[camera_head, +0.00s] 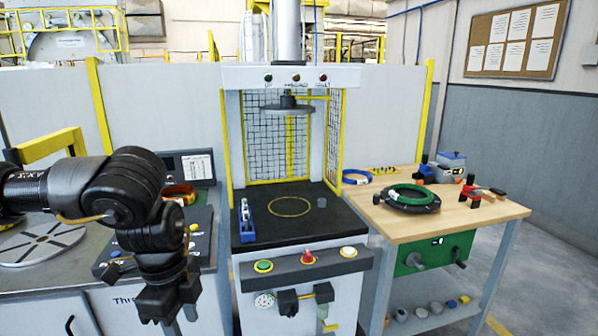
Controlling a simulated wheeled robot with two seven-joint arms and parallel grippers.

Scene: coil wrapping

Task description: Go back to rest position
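My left arm comes in from the left and bends down over the left bench. Its black gripper (172,308) points downward in front of the bench, at the bottom left. The fingertips run close to the lower picture edge, and I cannot tell whether they are open or shut. No held object shows at the gripper. My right gripper is not in view. A green coil (412,196) lies on a round black holder on the wooden table (470,222) at the right, far from my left gripper.
A round slotted plate (38,243) is at left.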

